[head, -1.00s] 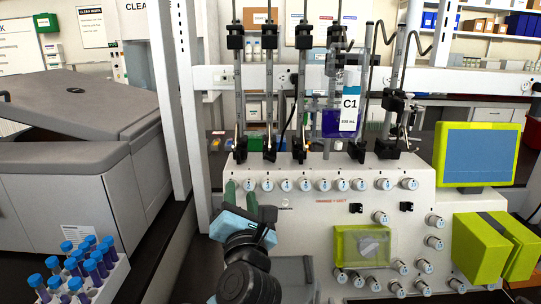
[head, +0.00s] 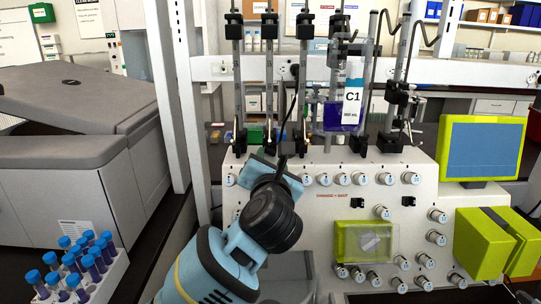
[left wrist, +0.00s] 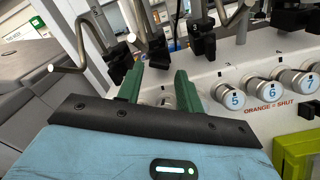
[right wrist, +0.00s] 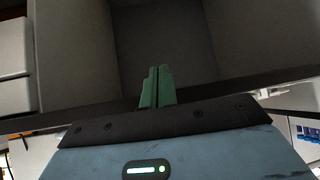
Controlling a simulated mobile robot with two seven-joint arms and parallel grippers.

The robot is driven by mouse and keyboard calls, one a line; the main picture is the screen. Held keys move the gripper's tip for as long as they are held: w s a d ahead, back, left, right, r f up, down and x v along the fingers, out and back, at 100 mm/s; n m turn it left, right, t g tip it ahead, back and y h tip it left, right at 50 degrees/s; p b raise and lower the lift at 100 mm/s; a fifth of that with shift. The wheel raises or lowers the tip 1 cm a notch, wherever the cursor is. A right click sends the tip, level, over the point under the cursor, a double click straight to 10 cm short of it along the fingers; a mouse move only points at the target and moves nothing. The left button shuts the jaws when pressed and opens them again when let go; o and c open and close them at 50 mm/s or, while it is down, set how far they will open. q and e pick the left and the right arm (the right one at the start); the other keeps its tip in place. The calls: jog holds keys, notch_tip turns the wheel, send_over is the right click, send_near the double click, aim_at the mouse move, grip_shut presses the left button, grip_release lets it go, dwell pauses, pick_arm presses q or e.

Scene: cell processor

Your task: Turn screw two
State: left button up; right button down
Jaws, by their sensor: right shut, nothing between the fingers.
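The cell processor (head: 310,215) has a row of silver screw knobs with blue number labels along its white front. In the left wrist view the knobs marked 5 (left wrist: 232,97), 6 (left wrist: 272,89) and 7 (left wrist: 312,80) are readable. My left gripper (left wrist: 158,82) is open at the left part of the row. A partly hidden knob (left wrist: 167,101) shows between its green fingers, its number unreadable. I cannot identify screw two. In the head view my left gripper covers several knobs. My right gripper (right wrist: 156,86) is shut and empty, in front of a dark recess.
Upright clamp rods rise just behind the knobs, with metal hooks near my left gripper. A C1 bag (head: 352,103) hangs between the rods. A white rack of blue-capped tubes (head: 75,268) and a grey machine (head: 75,190) stand at the left.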

aim_at(271, 152)
pick_arm(q)
jog(key=shift+w, duration=1.55)
jog(key=shift+c, duration=0.2)
jog(key=c, duration=0.7)
jog(key=shift+s+d, duration=0.1)
jog(key=shift+m, duration=2.2)
jog(key=o, duration=0.7)
